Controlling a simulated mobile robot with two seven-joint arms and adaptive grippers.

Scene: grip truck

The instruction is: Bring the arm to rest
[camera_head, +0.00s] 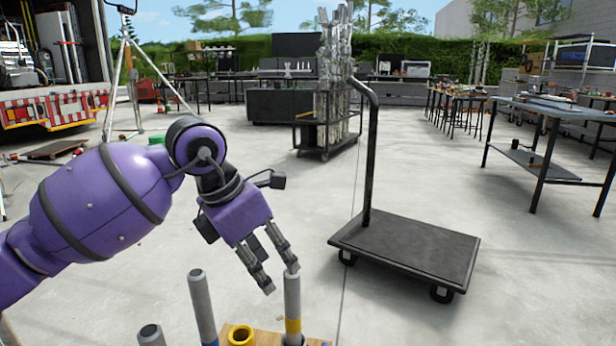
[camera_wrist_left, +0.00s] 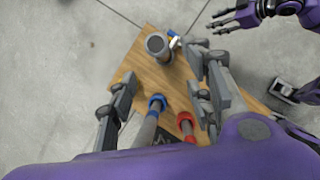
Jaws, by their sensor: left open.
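My left arm (camera_head: 110,195) is purple and reaches in from the left in the head view. Its gripper (camera_head: 281,279) points down and is open, with its fingertips near the top of a grey pole with a yellow band (camera_head: 292,305). In the left wrist view, my left gripper's fingers (camera_wrist_left: 165,100) are spread apart, with no object clearly held between them.
A wooden board (camera_wrist_left: 150,85) carries grey poles, one with a blue collar (camera_wrist_left: 156,104) and one with a red collar (camera_wrist_left: 186,122). A black platform cart (camera_head: 410,245) stands to the right. A loaded rack (camera_head: 330,110) is behind. Open concrete lies between.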

